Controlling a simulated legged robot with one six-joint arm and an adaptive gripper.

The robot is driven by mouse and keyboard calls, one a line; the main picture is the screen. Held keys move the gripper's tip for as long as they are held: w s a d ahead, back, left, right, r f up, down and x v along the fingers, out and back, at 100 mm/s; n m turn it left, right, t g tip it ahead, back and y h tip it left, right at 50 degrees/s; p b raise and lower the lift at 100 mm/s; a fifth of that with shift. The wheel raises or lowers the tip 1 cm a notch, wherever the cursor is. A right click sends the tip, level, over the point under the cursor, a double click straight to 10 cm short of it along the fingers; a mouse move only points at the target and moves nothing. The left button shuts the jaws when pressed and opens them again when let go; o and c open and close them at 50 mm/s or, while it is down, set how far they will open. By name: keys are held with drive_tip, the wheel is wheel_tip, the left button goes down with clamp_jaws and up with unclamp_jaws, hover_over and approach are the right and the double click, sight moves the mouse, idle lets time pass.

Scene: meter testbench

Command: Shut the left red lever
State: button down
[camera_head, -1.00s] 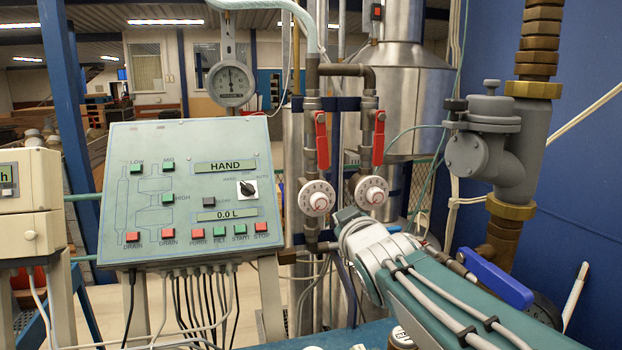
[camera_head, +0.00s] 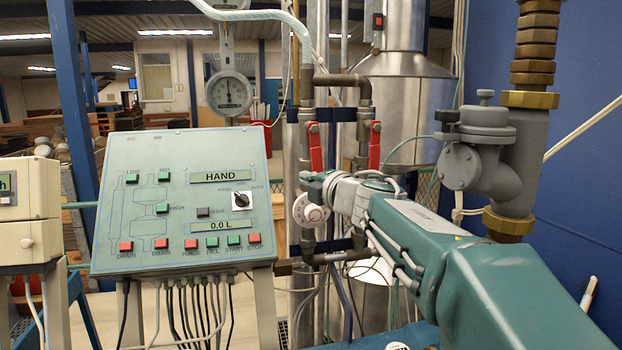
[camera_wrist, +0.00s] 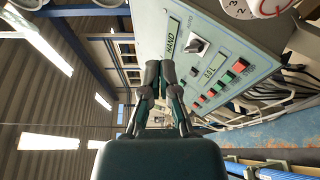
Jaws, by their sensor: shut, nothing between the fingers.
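The left red lever (camera_head: 315,147) hangs vertically along its pipe in the head view, right of the control panel. A second red lever (camera_head: 375,146) hangs parallel to it on the right pipe. My arm reaches in from the lower right and its wrist end is just below the two levers, covering part of the right pipe. In the wrist view my gripper (camera_wrist: 159,73) is shut and empty, its fingertips together in front of the control panel (camera_wrist: 210,20). No red lever shows in the wrist view. Contact between gripper and lever cannot be seen.
The white dial (camera_head: 311,212) sits on the left pipe below the lever. The control panel (camera_head: 150,205) stands to the left. A round gauge (camera_head: 229,93) hangs above it. A grey valve body (camera_head: 478,160) with brass fittings stands at the right.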

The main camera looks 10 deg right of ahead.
sight(316, 152)
drive_tip(key=x, duration=0.8)
drive_tip(key=d, duration=0.4)
drive_tip(key=shift+s+d+r, duration=0.2)
drive_tip(key=shift+s, duration=0.1)
